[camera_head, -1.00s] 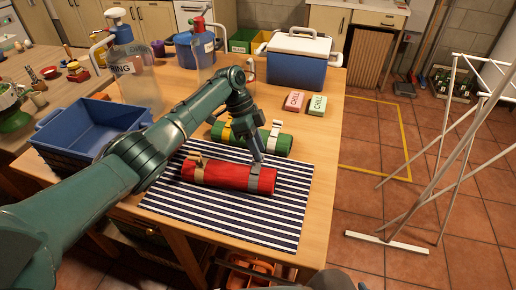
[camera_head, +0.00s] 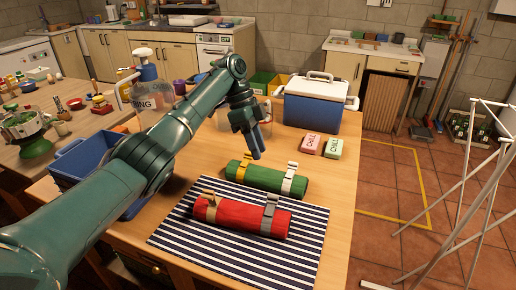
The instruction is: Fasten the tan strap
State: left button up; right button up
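The red roll (camera_head: 240,215) lies on the striped mat (camera_head: 230,262). The tan strap (camera_head: 211,208) is around its left part, and an end stands up off the top. A grey strap (camera_head: 269,215) is around its right part. Behind it lies the green roll (camera_head: 262,178), with a yellow strap (camera_head: 243,168) and a white strap (camera_head: 289,181). My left gripper (camera_head: 257,156) hangs in the air at the green roll's far side, fingers down and close together, holding nothing I can see. Whether the fingers touch is unclear. My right gripper is out of view.
A blue tub (camera_head: 72,160) stands at the left, partly behind my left arm. A spray bottle (camera_head: 155,95), a blue cooler (camera_head: 311,108), a pink block (camera_head: 312,145) and a green block (camera_head: 334,148) stand further back. The table right of the mat is clear.

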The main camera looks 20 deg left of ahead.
aim_at(208, 195)
jog(key=k, duration=1)
